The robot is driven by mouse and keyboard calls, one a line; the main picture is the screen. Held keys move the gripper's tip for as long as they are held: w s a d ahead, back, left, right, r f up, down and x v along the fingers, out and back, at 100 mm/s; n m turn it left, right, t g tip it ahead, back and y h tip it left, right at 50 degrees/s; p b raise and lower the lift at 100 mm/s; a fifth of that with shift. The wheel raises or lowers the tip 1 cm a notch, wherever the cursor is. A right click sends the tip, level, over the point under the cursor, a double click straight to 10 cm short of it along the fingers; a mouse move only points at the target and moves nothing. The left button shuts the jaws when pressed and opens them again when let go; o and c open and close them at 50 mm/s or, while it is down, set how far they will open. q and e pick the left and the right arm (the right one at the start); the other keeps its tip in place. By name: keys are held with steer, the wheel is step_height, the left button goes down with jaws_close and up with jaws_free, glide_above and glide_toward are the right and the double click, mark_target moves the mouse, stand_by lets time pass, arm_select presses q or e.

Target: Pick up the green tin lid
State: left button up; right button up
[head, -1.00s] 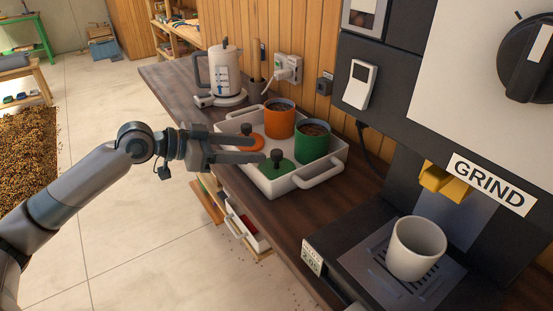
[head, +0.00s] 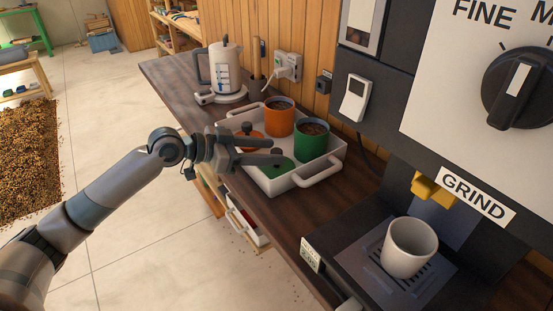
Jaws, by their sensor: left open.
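The green tin lid (head: 283,172) lies in the near part of the white tray (head: 283,186), in front of the green tin (head: 310,144). Its dark knob is at my fingertips. My left gripper (head: 279,156) is open and reaches over the tray from the left, with its fingers at the green lid's knob. I cannot tell whether the knob is between the fingers. The orange lid (head: 257,135) lies in the tray beside the orange tin (head: 279,119), partly hidden behind my gripper. Both tins hold dark contents. My right gripper is not in view.
A white kettle (head: 226,67) stands on the wooden counter (head: 168,75) behind the tray. A grinder with a white cup (head: 409,247) stands at the right. The tray's rim and handles surround the lids. Sockets line the wooden wall.

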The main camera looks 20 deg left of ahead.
arm_select(q)
steer(key=shift+p+x, duration=0.5)
steer(key=shift+x, duration=0.95)
steer(key=c, duration=1.1)
